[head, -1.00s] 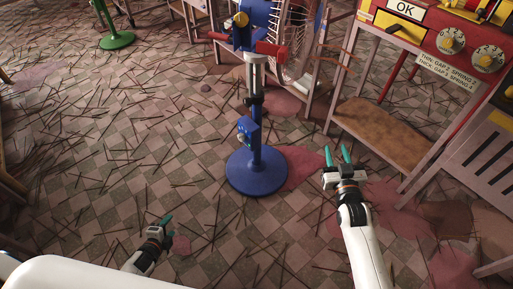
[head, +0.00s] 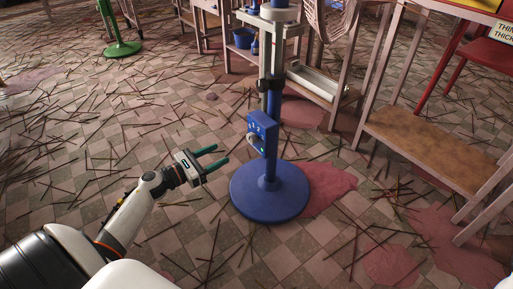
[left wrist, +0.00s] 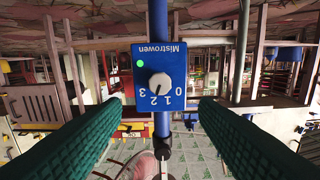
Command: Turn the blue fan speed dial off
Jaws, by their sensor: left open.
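The blue fan's control box (head: 262,133) sits on its stand pole above the round blue base (head: 270,190). It carries a pale dial (head: 252,139). In the left wrist view the box (left wrist: 182,60) appears upside down, with a green light lit. Its white dial (left wrist: 160,83) is ringed by the numbers 0 to 3. The dial's mark seems to lie on the side of 2 and 3, but I cannot tell exactly. My left gripper (head: 220,157) is open and empty, left of the box and apart from it, its fingers pointing toward the stand. My right gripper is not in view.
A wooden stand with a brown shelf (head: 425,138) is at the right. A white tray (head: 312,82) sits on a low frame behind the pole. A green stand (head: 122,48) is far left. Thin sticks litter the checkered floor; the floor left of the base is otherwise open.

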